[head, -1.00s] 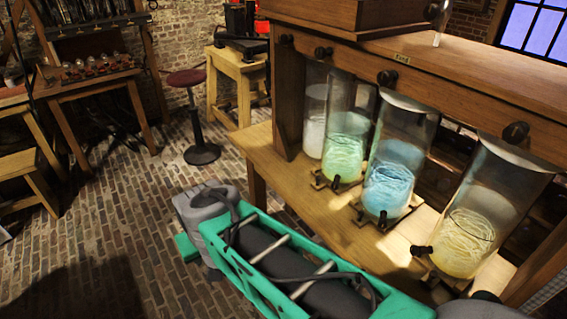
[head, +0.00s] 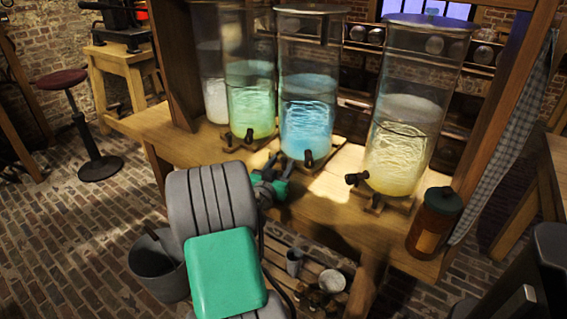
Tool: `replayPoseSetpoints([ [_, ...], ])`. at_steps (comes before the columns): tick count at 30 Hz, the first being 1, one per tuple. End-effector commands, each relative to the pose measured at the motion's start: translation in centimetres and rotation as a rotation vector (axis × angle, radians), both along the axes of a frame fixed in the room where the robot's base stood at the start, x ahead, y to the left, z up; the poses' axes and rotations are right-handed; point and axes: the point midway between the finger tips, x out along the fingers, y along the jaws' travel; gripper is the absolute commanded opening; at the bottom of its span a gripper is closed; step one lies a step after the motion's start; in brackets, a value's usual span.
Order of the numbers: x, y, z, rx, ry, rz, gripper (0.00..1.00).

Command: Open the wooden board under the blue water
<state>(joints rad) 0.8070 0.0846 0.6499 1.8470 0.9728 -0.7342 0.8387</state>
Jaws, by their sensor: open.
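The glass jar of blue water (head: 307,120) stands third from the left in the row on the wooden bench, with a dark tap low on its front. The wooden board (head: 322,165) shows as a light slab under and in front of this jar. My gripper (head: 270,178) is at the bench's front edge, just left of and below the blue jar's tap. It looks open and is partly hidden by my own arm. I cannot tell whether it touches the board.
A white jar (head: 213,85), a green jar (head: 250,100) and a yellow jar (head: 400,140) share the bench (head: 345,205). A brown bottle (head: 433,225) stands at the bench's right end. A bucket (head: 160,265) is on the floor at left. A low slatted shelf (head: 285,262) holds small pots.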

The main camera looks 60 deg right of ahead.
Motion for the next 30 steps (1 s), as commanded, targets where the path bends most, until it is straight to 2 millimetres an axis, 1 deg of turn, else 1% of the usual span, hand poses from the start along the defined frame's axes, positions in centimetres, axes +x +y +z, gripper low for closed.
replayPoseSetpoints([
  [1, 0.0, -0.9, 0.0, 0.001, -0.001, -0.003, 0.43],
  [4, 0.2, -1.8, -0.1, 0.002, 0.0, -0.001, 0.43],
  [7, 0.3, -2.2, 0.0, 0.001, 0.0, 0.0, 0.43],
  [12, 0.3, -2.2, 0.0, 0.001, 0.0, 0.001, 0.43],
  [14, 0.3, -2.2, 0.0, 0.001, 0.0, 0.001, 0.39],
  [28, 0.3, -2.1, 0.0, 0.002, 0.0, 0.001, 0.0],
  [30, 0.3, -2.1, 0.0, 0.002, 0.0, 0.001, 0.0],
])
